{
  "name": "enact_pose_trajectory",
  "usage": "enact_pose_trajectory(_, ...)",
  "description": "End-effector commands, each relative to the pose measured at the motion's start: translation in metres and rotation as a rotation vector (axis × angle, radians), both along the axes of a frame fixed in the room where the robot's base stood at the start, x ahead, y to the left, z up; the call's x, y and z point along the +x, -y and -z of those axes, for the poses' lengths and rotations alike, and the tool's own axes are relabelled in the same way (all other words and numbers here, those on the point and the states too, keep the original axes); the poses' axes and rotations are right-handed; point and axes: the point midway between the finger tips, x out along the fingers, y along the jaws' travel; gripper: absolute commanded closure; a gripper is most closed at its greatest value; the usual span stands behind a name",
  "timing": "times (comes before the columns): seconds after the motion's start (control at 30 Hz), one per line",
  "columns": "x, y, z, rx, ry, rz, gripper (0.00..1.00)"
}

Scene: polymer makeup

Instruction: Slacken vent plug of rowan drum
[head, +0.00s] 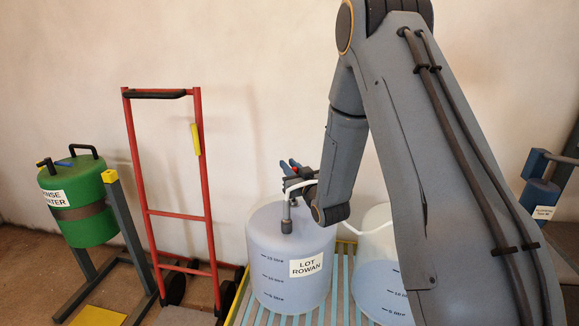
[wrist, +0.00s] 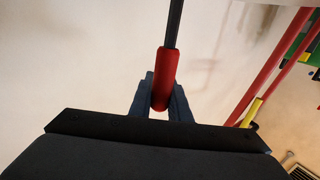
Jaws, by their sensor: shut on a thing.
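The rowan drum (head: 268,281), a pale translucent drum labelled "LOT ROWAN", stands on a striped slatted surface. On its top is a dark upright stem (head: 287,210) with a wider foot (head: 287,227). The vent plug is not clearly visible; I cannot tell whether it is under that foot. My gripper (wrist: 162,98) is shut on a red grip (wrist: 165,68) with a dark rod running out of it. In the head view my gripper (head: 292,165) is above the drum top, beside the upper end of the stem. The join between grip and stem is too small to tell.
A second pale container (head: 376,262) stands close right of the drum, partly behind my arm. A red hand truck (head: 178,214) leans at the wall to the left. A green drum (head: 78,202) sits in a grey stand at far left. A blue item (head: 541,192) is at far right.

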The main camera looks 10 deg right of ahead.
Motion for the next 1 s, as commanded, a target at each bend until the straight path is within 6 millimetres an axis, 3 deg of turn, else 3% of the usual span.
enact_pose_trajectory(0.57, 0.000, 0.000, 0.014, 0.000, 0.000, 0.000, 1.00)
enact_pose_trajectory(0.6, 0.000, 0.000, 0.014, 0.000, 0.000, 0.000, 0.82)
enact_pose_trajectory(0.73, 0.000, 0.000, 0.013, 0.000, 0.000, 0.000, 0.62)
enact_pose_trajectory(1.0, 0.000, 0.000, 0.013, 0.000, 0.000, 0.000, 0.62)
